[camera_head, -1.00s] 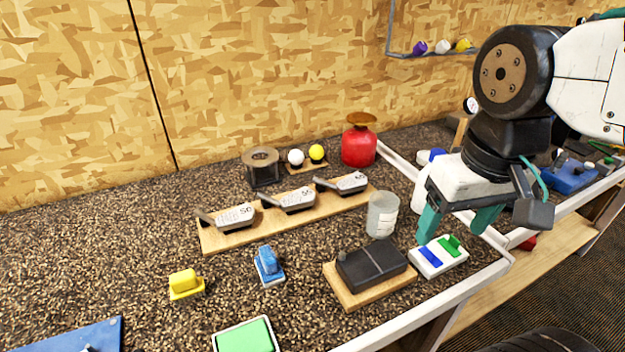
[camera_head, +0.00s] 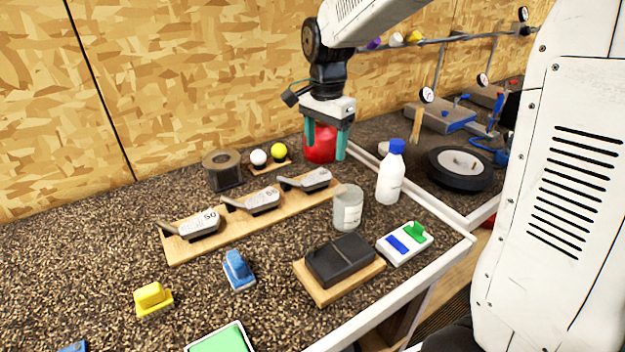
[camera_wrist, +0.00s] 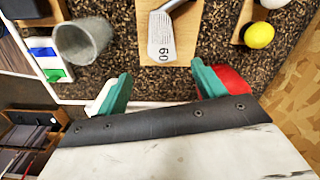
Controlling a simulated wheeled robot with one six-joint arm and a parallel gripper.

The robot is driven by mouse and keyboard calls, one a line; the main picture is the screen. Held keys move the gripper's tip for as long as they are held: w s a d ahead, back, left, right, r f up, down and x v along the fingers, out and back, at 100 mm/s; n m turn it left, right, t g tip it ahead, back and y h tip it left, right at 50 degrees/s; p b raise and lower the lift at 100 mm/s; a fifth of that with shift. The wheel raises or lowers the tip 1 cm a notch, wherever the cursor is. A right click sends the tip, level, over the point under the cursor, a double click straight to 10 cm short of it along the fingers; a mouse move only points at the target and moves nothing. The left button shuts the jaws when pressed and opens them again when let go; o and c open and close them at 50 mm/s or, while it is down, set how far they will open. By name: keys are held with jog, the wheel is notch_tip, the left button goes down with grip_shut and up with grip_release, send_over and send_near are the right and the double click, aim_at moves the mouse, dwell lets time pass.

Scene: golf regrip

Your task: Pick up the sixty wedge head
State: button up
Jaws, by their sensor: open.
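The sixty wedge head (camera_wrist: 160,38), grey with "60" on its face, lies on a wooden board (camera_wrist: 183,50) in the wrist view, ahead of and roughly centred between my fingers. In the head view it is the rightmost wedge head (camera_head: 311,180) on the long wooden rack (camera_head: 178,249). The wedge head marked 50 (camera_head: 197,226) is at the left and another wedge head (camera_head: 263,201) is in the middle. My gripper (camera_head: 326,146) is open and empty, raised above the bench beyond the rack's right end. Its teal fingers (camera_wrist: 162,82) also show in the wrist view.
A red canister (camera_head: 318,152) is behind my fingers. A grey cup (camera_head: 347,210) stands close to the rack's right end, with a white bottle (camera_head: 391,175) beyond. White and yellow balls (camera_head: 279,151) and a dark tape holder (camera_head: 223,170) sit behind the rack.

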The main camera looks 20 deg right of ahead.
aim_at(322, 174)
jog(key=f, duration=0.7)
jog(key=shift+w+a+f, duration=0.1)
jog(key=shift+a+f, duration=0.05)
jog(key=shift+a, duration=0.05)
jog(key=shift+c, duration=0.3)
jog(key=c, duration=1)
